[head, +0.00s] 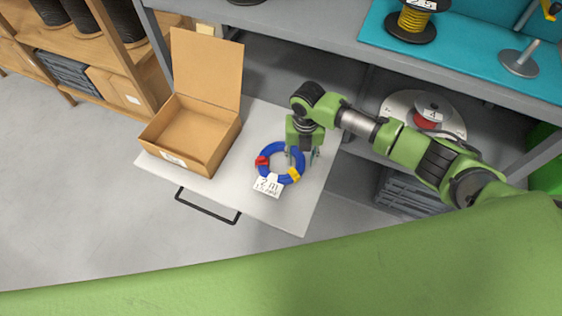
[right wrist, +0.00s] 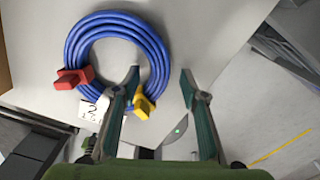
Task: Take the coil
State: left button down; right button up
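A blue coil of cable (head: 277,146) lies on the light grey pull-out shelf (head: 222,191). It has a red clip or plug end, a yellow one and a white tag (head: 268,185) with writing. My right gripper (head: 302,154) is over the coil's right side, fingers pointing down. In the right wrist view the gripper (right wrist: 161,76) is open, one finger over the ring's inner edge and the other outside it. The coil's blue strands (right wrist: 75,45) pass between the fingertips; I cannot tell whether the fingers touch them. My left gripper is not in view.
An open, empty cardboard box (head: 162,154) stands left of the coil on the same shelf. A grey workbench edge (head: 300,33) runs above and behind. A white reel (head: 395,103) sits below the bench at right. A handle (head: 207,207) juts from the shelf's front.

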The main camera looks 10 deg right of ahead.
jog(key=shift+f, duration=0.6)
grip_shut()
jog(key=shift+r, duration=0.15)
jog(key=shift+w+r, duration=0.1)
jog(key=shift+r, duration=0.55)
jog(key=s+a+r, duration=0.1)
jog(key=r, duration=0.1)
jog(key=s+r, duration=0.2)
jog(key=r, duration=0.1)
jog(key=s+a+r, duration=0.1)
jog(key=s+r, duration=0.1)
jog(key=r, duration=0.1)
jog(key=shift+a+p, duration=0.35)
jog(key=shift+p, duration=0.05)
jog(key=s+a+r, duration=0.3)
jog(key=s+a, duration=0.1)
jog(key=s, duration=0.3)
jog(key=shift+s+r, duration=0.25)
jog(key=shift+s, duration=0.05)
